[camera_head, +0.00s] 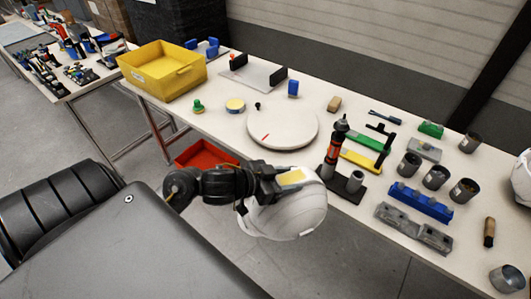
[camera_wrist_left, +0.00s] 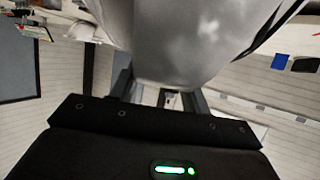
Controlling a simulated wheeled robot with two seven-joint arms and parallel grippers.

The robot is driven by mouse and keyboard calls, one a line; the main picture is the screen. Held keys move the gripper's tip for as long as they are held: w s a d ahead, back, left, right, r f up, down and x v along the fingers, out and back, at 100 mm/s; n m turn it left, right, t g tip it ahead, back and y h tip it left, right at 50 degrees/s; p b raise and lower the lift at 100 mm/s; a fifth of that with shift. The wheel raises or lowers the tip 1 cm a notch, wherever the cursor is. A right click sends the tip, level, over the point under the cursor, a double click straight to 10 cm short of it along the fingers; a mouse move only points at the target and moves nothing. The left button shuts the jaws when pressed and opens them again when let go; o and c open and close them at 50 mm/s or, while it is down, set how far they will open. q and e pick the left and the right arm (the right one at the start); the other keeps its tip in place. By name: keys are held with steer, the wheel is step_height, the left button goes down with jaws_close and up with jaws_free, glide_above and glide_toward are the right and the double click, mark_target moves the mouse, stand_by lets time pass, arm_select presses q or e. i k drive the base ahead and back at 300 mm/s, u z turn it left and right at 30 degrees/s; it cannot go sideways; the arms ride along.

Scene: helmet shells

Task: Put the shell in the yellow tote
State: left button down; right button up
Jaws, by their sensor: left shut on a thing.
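The white helmet shell (camera_head: 290,215) hangs in the air in front of the table's near edge in the head view. My left gripper (camera_head: 268,188) is shut on its left side. In the left wrist view the shell (camera_wrist_left: 185,40) fills the upper middle, and the left gripper's fingers (camera_wrist_left: 165,95) reach to it; the exact contact is hidden. The yellow tote (camera_head: 165,72) stands at the far left end of the table, open at the top, and its visible inside looks empty. My right gripper is not in view.
A round white turntable (camera_head: 282,126), a green-knobbed piece (camera_head: 198,106) and a round tin (camera_head: 235,105) lie between shell and tote. A tool stand (camera_head: 338,160) is right of the shell. A red bin (camera_head: 205,154) sits below the table. Another white shell (camera_head: 522,178) shows at the right edge.

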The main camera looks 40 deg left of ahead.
mark_target(164, 74)
steer(key=u, duration=0.15)
steer(key=k, duration=0.4)
steer(key=u, duration=0.6)
steer(key=k, duration=0.95)
steer(key=u, duration=0.65)
steer(key=i, duration=0.3)
steer(key=u, duration=0.9)
steer(key=i, duration=1.75)
steer(key=z, duration=1.15)
steer(key=i, duration=0.65)
steer(key=z, duration=0.6)
